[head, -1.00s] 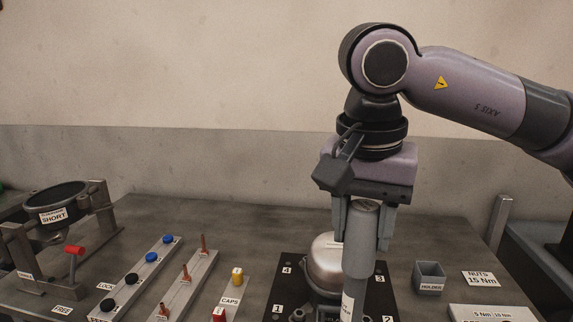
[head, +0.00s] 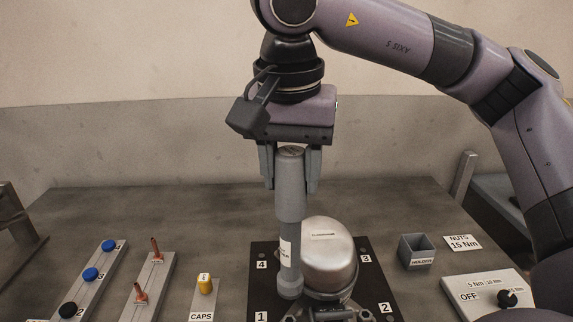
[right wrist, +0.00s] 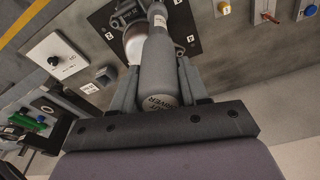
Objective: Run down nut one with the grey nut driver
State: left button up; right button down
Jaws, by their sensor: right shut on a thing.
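My right gripper (head: 290,188) is shut on the grey nut driver (head: 290,212), which hangs upright with its nose down. The driver also shows between the fingers in the right wrist view (right wrist: 158,72). Its lower end is at the left side of the silver compressor (head: 330,262), over the black numbered plate (head: 262,256), between labels 4 and 1 in the picture. Nut one cannot be made out near label 1 (head: 261,316); I cannot tell whether the driver touches a nut. My left gripper is not in view.
To the left are the yellow cap on the CAPS block (head: 205,284), a rack with red-brown pins (head: 155,262) and a rail with blue and black knobs (head: 92,274). To the right are the empty grey holder (head: 417,251) and a white dial panel (head: 487,292).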

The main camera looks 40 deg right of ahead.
aim_at(291, 233)
jog(key=shift+f+b, duration=1.85)
jog(key=shift+f, duration=0.85)
jog(key=shift+f+b, duration=0.35)
jog(key=shift+b, duration=0.1)
jog(key=shift+f+b, duration=0.55)
jog(key=shift+f, duration=0.15)
jog(key=shift+f+b, duration=1)
jog(key=shift+f, duration=0.3)
dwell(2.4)
jog(key=shift+r, duration=0.1)
